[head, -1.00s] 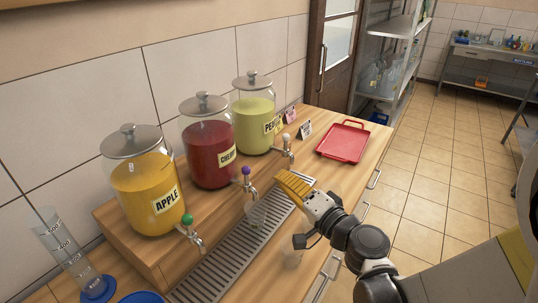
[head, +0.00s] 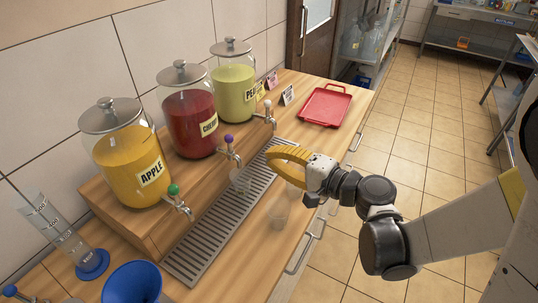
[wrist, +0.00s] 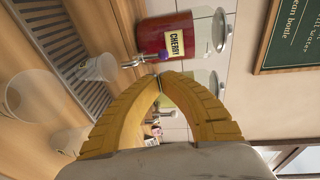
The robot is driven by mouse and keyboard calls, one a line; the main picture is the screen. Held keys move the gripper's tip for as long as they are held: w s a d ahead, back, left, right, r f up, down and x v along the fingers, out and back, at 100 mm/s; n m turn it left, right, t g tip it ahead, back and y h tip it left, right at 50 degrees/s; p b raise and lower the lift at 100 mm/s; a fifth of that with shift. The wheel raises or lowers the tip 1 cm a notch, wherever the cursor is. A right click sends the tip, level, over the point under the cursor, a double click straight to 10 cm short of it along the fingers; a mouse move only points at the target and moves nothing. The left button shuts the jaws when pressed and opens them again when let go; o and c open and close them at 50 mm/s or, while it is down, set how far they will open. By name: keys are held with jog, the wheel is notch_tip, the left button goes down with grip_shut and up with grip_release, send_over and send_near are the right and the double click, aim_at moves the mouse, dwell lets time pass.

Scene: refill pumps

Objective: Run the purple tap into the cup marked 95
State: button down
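The purple tap (head: 229,141) is on the red CHERRY jar (head: 191,122); it also shows in the wrist view (wrist: 162,57). A clear cup (head: 240,181) stands on the drip grate below this tap, and shows in the wrist view (wrist: 99,67). Another clear cup (head: 279,213) stands on the counter in front of the grate. I cannot read a 95 on any cup. My gripper (head: 270,154) is right of the purple tap, apart from it. In the wrist view its yellow fingertips (wrist: 160,79) meet with nothing between them.
The APPLE jar (head: 127,160) with a green tap (head: 174,191) stands left, the pale green jar (head: 234,90) right. A red tray (head: 325,105) lies at the far end. A blue funnel-like vessel (head: 133,284) and a measuring cylinder (head: 58,232) stand near left.

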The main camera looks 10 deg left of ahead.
aim_at(230, 144)
jog(key=b+x, duration=0.2)
jog(key=x, duration=0.9)
jog(key=shift+w+a, duration=0.1)
jog(key=shift+a, duration=0.05)
jog(key=shift+r+p, duration=0.15)
jog(key=shift+p, duration=0.25)
jog(key=shift+a, duration=0.1)
